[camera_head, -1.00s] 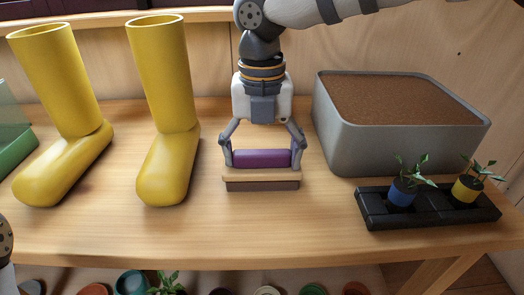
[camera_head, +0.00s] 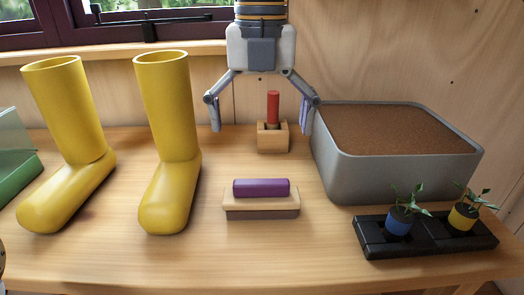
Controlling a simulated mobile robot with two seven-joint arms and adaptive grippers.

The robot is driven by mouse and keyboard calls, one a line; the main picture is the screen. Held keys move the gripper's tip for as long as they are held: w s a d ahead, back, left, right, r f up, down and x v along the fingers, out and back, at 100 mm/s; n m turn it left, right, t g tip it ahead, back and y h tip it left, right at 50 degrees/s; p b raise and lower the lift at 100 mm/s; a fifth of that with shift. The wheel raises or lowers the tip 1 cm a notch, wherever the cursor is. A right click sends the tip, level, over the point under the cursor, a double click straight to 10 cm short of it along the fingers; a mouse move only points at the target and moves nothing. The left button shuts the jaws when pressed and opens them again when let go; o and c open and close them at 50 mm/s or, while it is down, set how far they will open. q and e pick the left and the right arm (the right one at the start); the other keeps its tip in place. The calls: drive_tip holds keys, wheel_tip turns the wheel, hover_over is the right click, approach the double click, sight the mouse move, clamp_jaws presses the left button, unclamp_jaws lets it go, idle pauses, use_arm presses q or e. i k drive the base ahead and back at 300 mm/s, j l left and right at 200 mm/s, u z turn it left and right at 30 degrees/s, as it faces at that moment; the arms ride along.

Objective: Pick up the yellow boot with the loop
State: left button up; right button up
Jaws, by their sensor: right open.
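Two yellow boots stand upright on the wooden table, the left boot (camera_head: 65,135) and the right boot (camera_head: 167,135), both with toes toward the front. I see no loop on either; their rear sides are hidden. My right gripper (camera_head: 261,127) hangs from above, to the right of the right boot and apart from it. Its fingers are spread wide and empty. My left gripper is out of view.
A brush with a purple handle (camera_head: 261,188) lies below my right gripper. Behind it is a wooden block (camera_head: 272,140) with a red stick (camera_head: 273,106). A grey soil box (camera_head: 400,180) and a black plant tray (camera_head: 430,240) stand right. A green object (camera_head: 22,180) stands left.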

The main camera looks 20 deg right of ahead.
sight(163, 76)
drive_tip(key=k, duration=1)
